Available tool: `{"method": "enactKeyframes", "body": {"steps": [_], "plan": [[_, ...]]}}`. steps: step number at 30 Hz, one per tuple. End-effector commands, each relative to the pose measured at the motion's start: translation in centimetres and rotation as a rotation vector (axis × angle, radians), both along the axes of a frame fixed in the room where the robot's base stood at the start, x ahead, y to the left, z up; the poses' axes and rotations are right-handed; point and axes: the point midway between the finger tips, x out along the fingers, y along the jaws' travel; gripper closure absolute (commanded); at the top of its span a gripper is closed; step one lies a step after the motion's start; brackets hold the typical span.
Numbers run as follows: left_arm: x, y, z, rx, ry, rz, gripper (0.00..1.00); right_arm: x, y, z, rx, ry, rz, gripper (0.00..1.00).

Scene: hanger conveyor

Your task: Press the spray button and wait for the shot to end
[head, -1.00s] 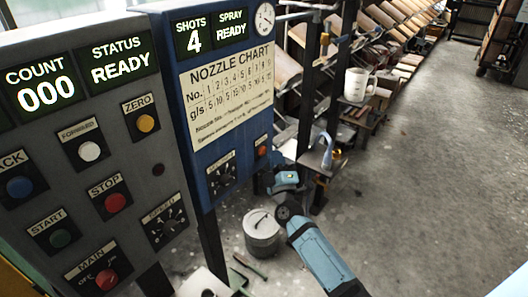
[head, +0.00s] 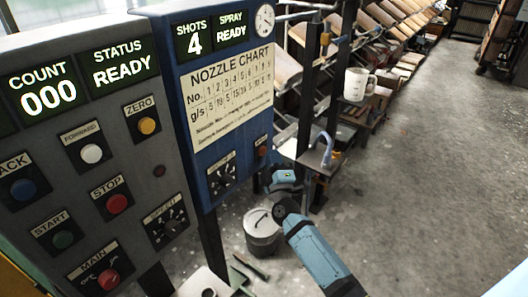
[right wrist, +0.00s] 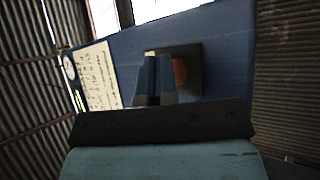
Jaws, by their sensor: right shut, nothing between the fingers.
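The blue spray panel (head: 223,150) stands in the middle of the head view. Its display (head: 211,33) reads SHOTS 4 and SPRAY READY. The spray button (head: 262,151) is a small red button at the panel's lower right. In the right wrist view the orange-red button (right wrist: 181,73) sits on a dark plate, partly hidden by my fingers. My right gripper (right wrist: 155,75) is shut and empty, pointing at the panel just left of the button's middle in that view. In the head view the gripper (head: 278,180) is below and right of the button. I cannot tell whether it touches. My left gripper is out of view.
A grey control panel (head: 150,175) stands at the left, reading COUNT 000 and STATUS READY. The floor at the right is clear.

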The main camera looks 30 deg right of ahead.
Motion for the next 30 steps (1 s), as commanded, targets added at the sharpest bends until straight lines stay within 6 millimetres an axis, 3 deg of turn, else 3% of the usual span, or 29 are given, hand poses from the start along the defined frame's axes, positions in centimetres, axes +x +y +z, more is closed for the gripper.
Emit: {"method": "enactKeyframes", "body": {"steps": [30], "plan": [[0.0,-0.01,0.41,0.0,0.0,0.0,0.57,0.8,0.34,0.01,0.0,0.0,0.0,1.0]]}}
